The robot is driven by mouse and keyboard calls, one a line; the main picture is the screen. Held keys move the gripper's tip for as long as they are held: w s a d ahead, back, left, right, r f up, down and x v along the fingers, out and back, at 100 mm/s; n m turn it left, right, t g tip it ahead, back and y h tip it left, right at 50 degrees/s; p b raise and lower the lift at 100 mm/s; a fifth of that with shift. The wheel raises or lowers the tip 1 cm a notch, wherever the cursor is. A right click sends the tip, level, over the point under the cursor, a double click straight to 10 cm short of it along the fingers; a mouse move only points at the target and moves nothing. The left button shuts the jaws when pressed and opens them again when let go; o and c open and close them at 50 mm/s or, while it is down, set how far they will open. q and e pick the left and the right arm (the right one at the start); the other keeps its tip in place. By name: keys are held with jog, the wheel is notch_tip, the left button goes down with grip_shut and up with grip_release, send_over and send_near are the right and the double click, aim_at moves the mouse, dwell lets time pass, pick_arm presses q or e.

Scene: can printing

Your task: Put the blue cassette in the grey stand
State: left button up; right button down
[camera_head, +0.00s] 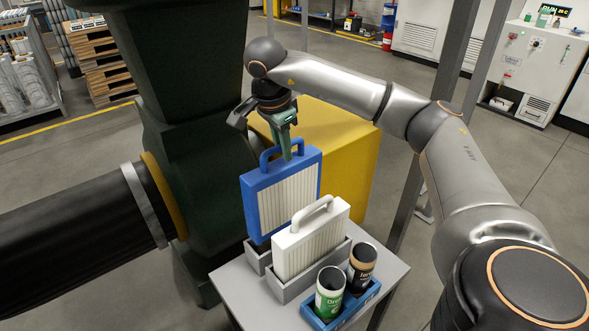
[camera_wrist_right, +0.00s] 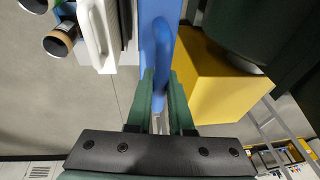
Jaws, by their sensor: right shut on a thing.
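The blue cassette (camera_head: 254,207) is upright, with white pleats and a blue loop handle on top. My right gripper (camera_head: 287,148) comes down from above and is shut on this handle; in the right wrist view its green fingers (camera_wrist_right: 160,102) close around the blue handle (camera_wrist_right: 162,45). The grey stand (camera_head: 290,293) is on a small table. A white cassette (camera_head: 312,240) sits in its front slot. The blue cassette is over the rear slot (camera_head: 254,257), its lower edge close to the slot rim; whether it has entered is partly hidden. My left gripper is not in view.
A blue tray (camera_head: 340,320) with two printed cans, one green (camera_head: 329,292) and one black (camera_head: 361,266), stands at the right front of the grey table (camera_head: 393,268). A yellow block (camera_head: 335,140) and a dark green machine (camera_head: 190,90) stand close behind and left.

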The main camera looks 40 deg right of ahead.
aim_at(286, 183)
jog(key=shift+d, duration=0.15)
notch_tip(286, 183, down, 10)
jog(key=shift+r, duration=0.1)
dwell(0.4)
jog(key=c, duration=0.8)
grip_release()
jog(key=v, duration=1.2)
